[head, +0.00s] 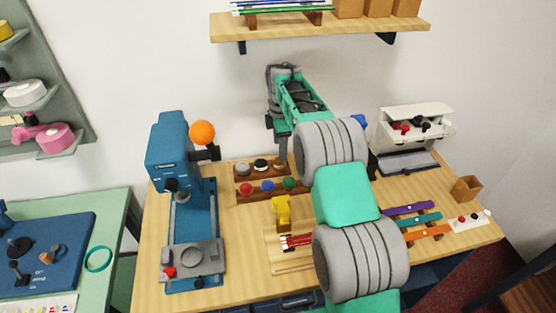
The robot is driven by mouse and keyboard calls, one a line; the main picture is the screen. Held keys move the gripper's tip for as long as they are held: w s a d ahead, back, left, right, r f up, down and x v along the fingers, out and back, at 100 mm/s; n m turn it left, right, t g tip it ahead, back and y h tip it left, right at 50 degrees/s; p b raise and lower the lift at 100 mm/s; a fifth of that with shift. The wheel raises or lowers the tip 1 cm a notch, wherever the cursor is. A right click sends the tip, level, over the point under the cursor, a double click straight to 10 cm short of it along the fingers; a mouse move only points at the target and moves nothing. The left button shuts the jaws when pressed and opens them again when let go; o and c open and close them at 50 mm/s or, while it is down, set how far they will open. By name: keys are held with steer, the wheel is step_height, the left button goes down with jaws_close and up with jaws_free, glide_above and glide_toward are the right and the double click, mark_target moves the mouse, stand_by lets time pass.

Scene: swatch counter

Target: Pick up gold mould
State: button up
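A yellow-gold block-like piece (282,212), the only gold-coloured thing on the counter, stands upright at the back of a light wooden tray (290,263). I take it for the gold mould, but its shape is too small to make out fully. My arm reaches from the bottom right up over the counter. My gripper (282,146) seems to hang at its far end, above and behind the yellow piece, near the rack, and apart from the piece. Its fingers are too small and partly hidden, so I cannot see whether they are open.
A blue press (170,155) with an orange ball stands left. A wooden rack (242,198) holds coloured round pieces. Purple, teal and orange strips (408,208) lie right of my arm, before a white machine (412,115). A shelf (300,29) hangs above.

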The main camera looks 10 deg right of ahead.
steer(key=f+p, duration=0.2)
steer(key=f, duration=0.4)
steer(key=shift+w+f, duration=0.15)
steer(key=shift+w, duration=0.05)
steer(key=shift+c, duration=0.4)
jaws_close()
